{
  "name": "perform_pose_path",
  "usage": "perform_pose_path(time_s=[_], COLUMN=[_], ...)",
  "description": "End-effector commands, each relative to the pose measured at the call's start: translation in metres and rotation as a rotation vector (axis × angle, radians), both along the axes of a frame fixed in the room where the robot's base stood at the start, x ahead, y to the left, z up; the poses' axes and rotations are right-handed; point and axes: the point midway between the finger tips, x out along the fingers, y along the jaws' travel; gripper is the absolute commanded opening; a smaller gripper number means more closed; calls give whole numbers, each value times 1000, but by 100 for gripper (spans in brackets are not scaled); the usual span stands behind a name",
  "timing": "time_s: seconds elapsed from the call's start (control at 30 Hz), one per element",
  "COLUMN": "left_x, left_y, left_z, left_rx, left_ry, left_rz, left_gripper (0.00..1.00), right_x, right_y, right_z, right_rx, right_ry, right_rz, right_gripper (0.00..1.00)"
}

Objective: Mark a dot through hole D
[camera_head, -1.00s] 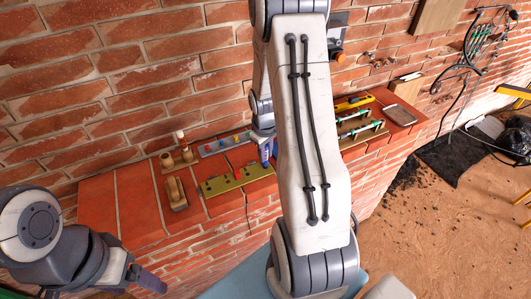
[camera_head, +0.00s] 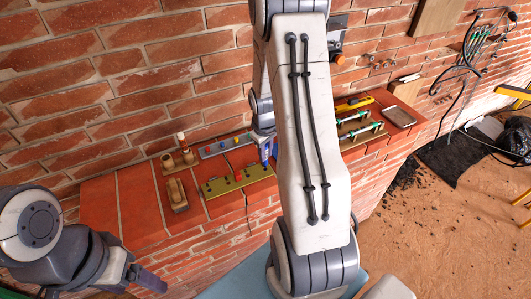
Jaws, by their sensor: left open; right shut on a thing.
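Olive-yellow plates (camera_head: 221,185) lie on the brick ledge left of my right arm. Small dark marks show on them, but hole letters, including D, are too small to read. My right gripper (camera_head: 266,153) points down at the right end of these plates, partly behind my large white arm link. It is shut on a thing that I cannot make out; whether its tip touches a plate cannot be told. My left gripper (camera_head: 150,281) is open and empty at the lower left, in front of the ledge and well away from the plates.
A grey strip with coloured knobs (camera_head: 225,145) lies behind the plates. Wooden blocks (camera_head: 176,194) and a stand with a white-topped peg (camera_head: 182,141) are at left. A rack with green-handled tools (camera_head: 360,130) is at right. The left brick ledge (camera_head: 100,210) is clear.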

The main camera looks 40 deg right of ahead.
Motion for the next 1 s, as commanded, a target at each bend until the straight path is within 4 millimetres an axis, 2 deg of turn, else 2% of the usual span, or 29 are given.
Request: perform_pose_path(time_s=[0.03,0.53,1.0], left_x=[0,0,0], left_y=[0,0,0], left_z=[7,37,39], left_rx=[0,0,0], left_ry=[0,0,0], left_rz=[0,0,0], left_gripper=[77,77,77], right_x=[0,0,0], right_y=[0,0,0], right_z=[8,42,44], right_rx=[0,-1,0], right_ry=[0,-1,-1], right_rz=[0,0,0], right_gripper=[0,0,0])
